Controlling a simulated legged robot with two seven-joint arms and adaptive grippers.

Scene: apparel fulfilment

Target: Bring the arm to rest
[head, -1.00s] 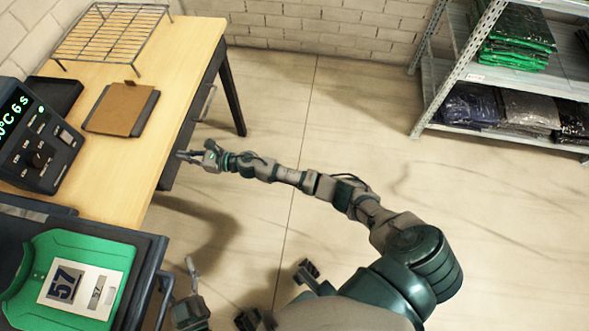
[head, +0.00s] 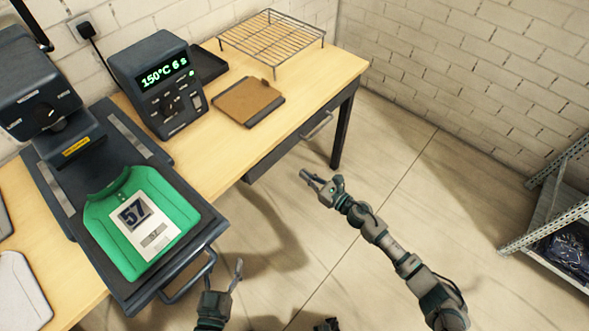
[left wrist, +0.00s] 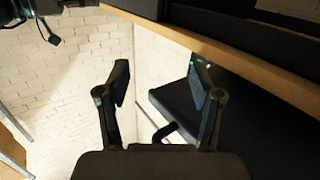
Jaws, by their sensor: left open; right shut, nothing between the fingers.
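My left gripper (head: 226,272) is at the bottom of the head view, near the front handle of the heat press, and is open and empty. In the left wrist view its two fingers (left wrist: 162,78) stand apart with nothing between them. My right gripper (head: 311,180) is shut and empty. It is at the end of my outstretched right arm, in front of the table's drawer, and appears clear of the table. A green shirt (head: 115,221) with a white sheet marked 57 (head: 136,213) lies on the press's lower plate (head: 129,292).
The heat press (head: 42,75) and its control box (head: 153,92), reading 150°C 6 s, stand on the wooden table (head: 206,155). A brown pad (head: 247,101) and a wire rack (head: 270,42) lie further along. A metal shelf (head: 556,208) stands at right. Open floor (head: 400,215) lies between.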

